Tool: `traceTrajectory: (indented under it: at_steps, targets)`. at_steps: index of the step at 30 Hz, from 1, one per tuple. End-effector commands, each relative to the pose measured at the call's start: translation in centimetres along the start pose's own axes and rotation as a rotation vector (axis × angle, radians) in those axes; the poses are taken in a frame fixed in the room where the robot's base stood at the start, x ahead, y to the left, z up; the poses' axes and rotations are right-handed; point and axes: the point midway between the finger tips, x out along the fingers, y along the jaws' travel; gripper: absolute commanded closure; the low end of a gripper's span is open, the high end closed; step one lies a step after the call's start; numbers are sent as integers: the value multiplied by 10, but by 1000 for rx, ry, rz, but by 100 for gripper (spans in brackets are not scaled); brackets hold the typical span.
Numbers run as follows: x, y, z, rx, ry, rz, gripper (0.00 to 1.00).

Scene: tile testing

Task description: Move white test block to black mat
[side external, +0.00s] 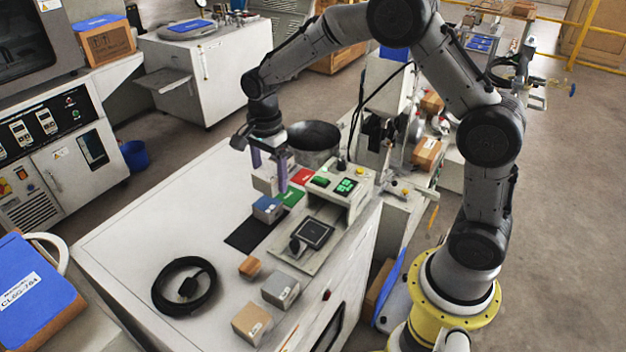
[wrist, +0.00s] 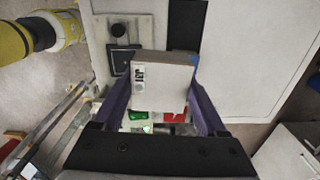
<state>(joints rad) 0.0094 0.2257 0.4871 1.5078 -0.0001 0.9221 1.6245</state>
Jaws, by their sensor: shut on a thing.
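The white test block (side external: 265,181) is a pale box with a printed label, held between the purple fingers of my gripper (side external: 270,178). In the wrist view, the block (wrist: 160,82) fills the space between both fingers of my gripper (wrist: 161,92), label at its left side. The block is behind the blue-topped block in the side view; I cannot tell how high its underside is. The black mat (side external: 245,238) lies flat on the white bench, nearer the side camera than my gripper.
A blue-topped block (side external: 267,208) stands at the black mat's far end. A coiled black cable (side external: 184,286) and several blocks are nearer the camera.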

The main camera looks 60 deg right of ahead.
Motion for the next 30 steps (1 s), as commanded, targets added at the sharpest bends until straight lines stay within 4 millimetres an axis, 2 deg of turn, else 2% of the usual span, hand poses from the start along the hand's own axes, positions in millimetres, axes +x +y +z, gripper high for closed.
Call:
traceTrajectory:
  at_steps: [1, 3, 6, 9, 12, 22, 30]
  targets:
    - [9, -16, 8, -8, 0, 1, 100]
    - [21, -34, 18, -18, 0, 1, 100]
    - [42, -52, 33, -38, 0, 2, 100]
    - [64, -61, 46, -62, 0, 1, 100]
    - [80, -60, 52, -76, 0, 1, 100]
    - [102, -55, 58, -89, 0, -2, 100]
    - [130, -55, 58, -89, 0, -2, 100]
